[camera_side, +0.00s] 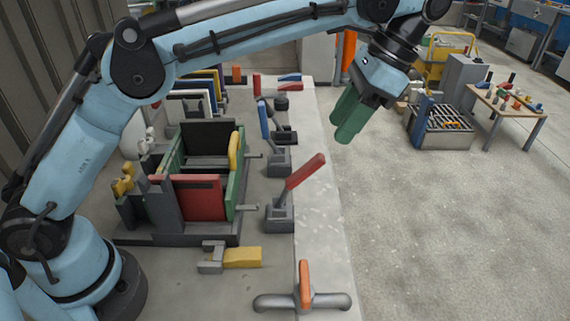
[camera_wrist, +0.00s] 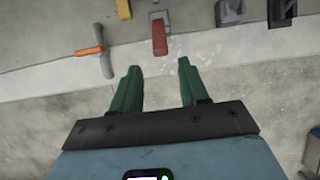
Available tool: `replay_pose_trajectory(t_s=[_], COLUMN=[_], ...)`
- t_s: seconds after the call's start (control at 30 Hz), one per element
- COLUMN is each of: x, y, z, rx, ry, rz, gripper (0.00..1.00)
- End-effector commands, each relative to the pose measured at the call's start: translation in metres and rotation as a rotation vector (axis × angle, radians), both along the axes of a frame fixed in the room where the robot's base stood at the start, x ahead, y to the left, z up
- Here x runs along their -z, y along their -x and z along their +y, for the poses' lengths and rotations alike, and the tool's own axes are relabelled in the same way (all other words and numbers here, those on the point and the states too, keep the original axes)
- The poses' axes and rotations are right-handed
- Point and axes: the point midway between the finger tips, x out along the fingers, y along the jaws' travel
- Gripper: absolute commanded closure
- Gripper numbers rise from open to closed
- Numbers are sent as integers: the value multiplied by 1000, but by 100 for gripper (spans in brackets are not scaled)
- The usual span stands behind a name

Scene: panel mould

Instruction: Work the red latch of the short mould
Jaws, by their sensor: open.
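The red latch lever (camera_side: 306,171) rises tilted to the upper right from its grey base (camera_side: 280,215) on the bench, beside the mould (camera_side: 235,180) with red and black panels. In the wrist view the red handle (camera_wrist: 160,40) lies just beyond the fingertips, roughly centred between them. My gripper (camera_side: 345,130) has green fingers, open and empty, above and to the right of the lever in the side view, apart from it. The gripper's fingers also show in the wrist view (camera_wrist: 158,68). Which mould is the short one I cannot tell.
A blue lever (camera_side: 264,120) stands farther back along the bench. A tool with an orange handle (camera_side: 305,285) and a yellow block (camera_side: 242,257) lie at the front. The pale bench edge strip (camera_side: 325,215) is mostly clear.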

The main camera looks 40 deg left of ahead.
Motion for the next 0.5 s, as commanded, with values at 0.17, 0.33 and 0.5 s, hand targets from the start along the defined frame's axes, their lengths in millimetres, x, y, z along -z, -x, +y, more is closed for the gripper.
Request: replay_pose_trajectory(t_s=[0.17,0.33,0.5], x=[-8,-23,-36], y=[3,15,34], z=[13,42,67], rx=[-64,-235,-444], ry=[42,156,282], rz=[-21,-80,-149], gripper=[84,100,100])
